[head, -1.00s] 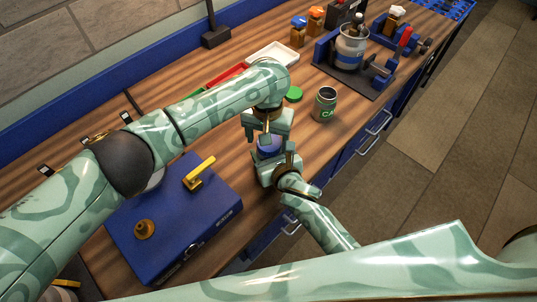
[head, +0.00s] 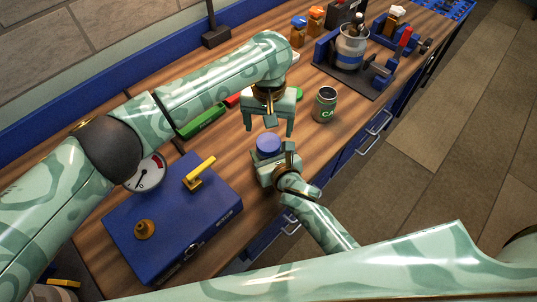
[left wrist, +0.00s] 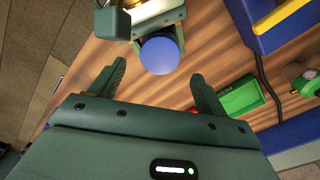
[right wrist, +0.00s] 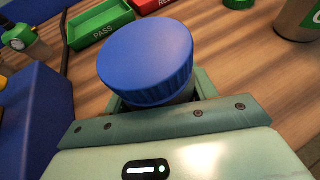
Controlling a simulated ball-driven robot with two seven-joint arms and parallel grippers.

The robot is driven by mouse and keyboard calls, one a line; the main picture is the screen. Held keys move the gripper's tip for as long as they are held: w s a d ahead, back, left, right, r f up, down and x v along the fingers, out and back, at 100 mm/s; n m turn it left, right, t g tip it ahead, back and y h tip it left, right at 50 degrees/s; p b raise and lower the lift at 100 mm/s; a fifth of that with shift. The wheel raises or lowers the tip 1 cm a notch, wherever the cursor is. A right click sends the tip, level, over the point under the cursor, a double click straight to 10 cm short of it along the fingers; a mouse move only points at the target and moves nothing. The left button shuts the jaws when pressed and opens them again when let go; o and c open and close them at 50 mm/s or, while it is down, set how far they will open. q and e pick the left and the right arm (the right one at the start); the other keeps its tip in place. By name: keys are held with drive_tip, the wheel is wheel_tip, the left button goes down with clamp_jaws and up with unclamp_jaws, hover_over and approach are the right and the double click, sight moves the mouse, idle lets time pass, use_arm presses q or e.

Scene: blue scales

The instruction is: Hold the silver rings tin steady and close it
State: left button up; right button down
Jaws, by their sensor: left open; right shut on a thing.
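The tin (right wrist: 186,97) has a ribbed blue lid (right wrist: 147,55) on top, and little of its body shows below the lid. The lid also shows in the head view (head: 268,144) and the left wrist view (left wrist: 160,54). My right gripper (head: 275,168) is shut on the tin and holds it near the bench's front edge. I cannot tell whether the lid is fully seated. My left gripper (head: 268,126) is open and empty above the lid, apart from it. In the left wrist view its spread fingers (left wrist: 155,90) point toward the lid.
A blue box (head: 170,215) with a yellow handle and a dial gauge (head: 148,174) stand at the left. A green tray (head: 202,121) lies behind. A dark stand (head: 345,73) holds a silver pot.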

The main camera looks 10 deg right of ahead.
sight(268, 142)
use_arm(q)
drive_tip(key=shift+r+n, duration=1.2)
drive_tip(key=shift+f, duration=4.05)
drive_tip(key=c, duration=1)
drive_tip(key=m, duration=0.3)
